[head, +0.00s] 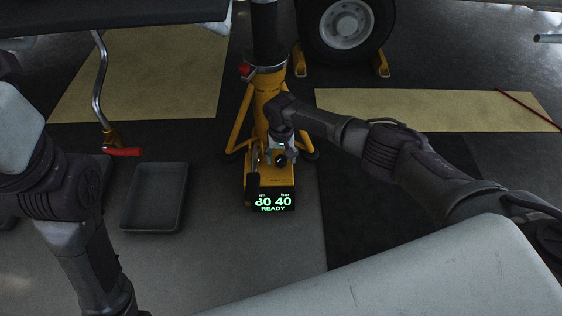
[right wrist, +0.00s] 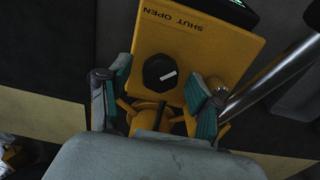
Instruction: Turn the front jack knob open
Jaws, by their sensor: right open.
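The yellow jack (head: 267,100) stands upright in the middle of the head view. Its front box carries a lit display (head: 272,202) reading READY. In the right wrist view the dark, many-sided front jack knob (right wrist: 158,70) sits on the yellow panel (right wrist: 205,45). A short white mark shows on the right of its face. The SHUT OPEN lettering (right wrist: 171,17) appears upside down above it. My right gripper (right wrist: 157,76) is open, with one finger on each side of the knob; contact is not clear. In the head view, this gripper (head: 279,150) covers the knob. My left gripper is out of view.
A grey tray (head: 155,197) lies left of the jack. A bent crank with a red handle (head: 124,152) hangs behind the tray. A wheel (head: 345,25) with yellow chocks (head: 381,64) stands behind the jack. In the wrist view, a metal rod (right wrist: 270,75) passes right of the gripper.

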